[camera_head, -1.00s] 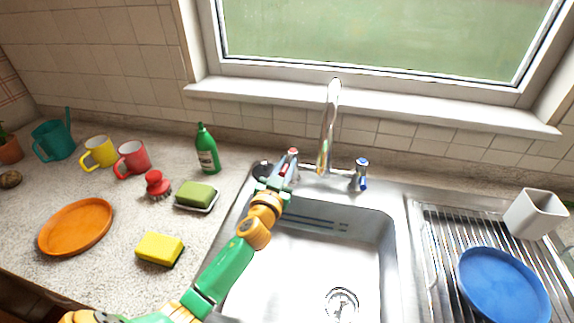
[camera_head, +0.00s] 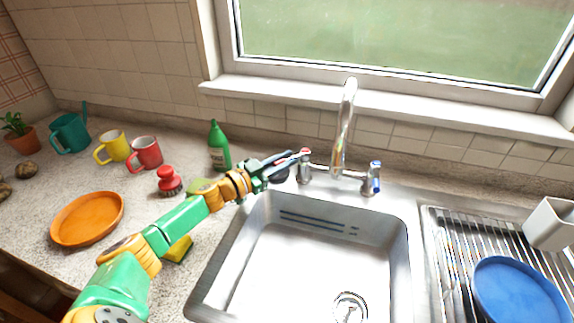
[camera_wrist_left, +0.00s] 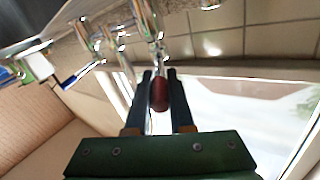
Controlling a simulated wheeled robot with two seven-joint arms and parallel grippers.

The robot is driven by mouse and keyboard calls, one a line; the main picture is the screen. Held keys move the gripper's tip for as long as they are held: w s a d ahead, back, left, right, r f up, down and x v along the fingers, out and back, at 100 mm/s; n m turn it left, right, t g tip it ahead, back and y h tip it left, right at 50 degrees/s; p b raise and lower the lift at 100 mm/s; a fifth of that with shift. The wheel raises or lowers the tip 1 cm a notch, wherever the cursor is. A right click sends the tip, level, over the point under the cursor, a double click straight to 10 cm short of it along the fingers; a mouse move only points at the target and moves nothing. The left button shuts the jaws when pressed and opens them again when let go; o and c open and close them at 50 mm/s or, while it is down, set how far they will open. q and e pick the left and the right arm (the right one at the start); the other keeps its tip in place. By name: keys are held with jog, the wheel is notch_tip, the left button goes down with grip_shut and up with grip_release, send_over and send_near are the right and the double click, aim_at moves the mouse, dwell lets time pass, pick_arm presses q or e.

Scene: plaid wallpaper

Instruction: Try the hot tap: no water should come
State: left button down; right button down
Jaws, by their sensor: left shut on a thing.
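The hot tap (camera_head: 304,170), with a red mark on top, stands left of the tall curved spout (camera_head: 346,120) behind the sink (camera_head: 310,265). My left gripper (camera_head: 291,159) reaches in from the left at the height of the tap's top. Its fingers are shut on the hot tap's handle. In the left wrist view a dark red piece (camera_wrist_left: 160,94) sits between the two fingers (camera_wrist_left: 160,80). The cold tap (camera_head: 371,180), with a blue top, stands right of the spout. I see no stream of water below the spout. My right gripper is out of view.
A green bottle (camera_head: 219,147) stands just behind my left wrist. A red brush (camera_head: 169,181), a partly hidden yellow sponge (camera_head: 180,249), mugs and an orange plate (camera_head: 87,218) are on the left counter. A blue plate (camera_head: 515,292) lies on the rack at right.

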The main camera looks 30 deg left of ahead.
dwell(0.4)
pick_arm(q)
jog(key=c, duration=0.8)
grip_release()
jog(key=shift+w, duration=0.15)
jog(key=shift+v, duration=3.55)
jog(key=shift+a, duration=0.1)
jog(key=shift+f, duration=0.1)
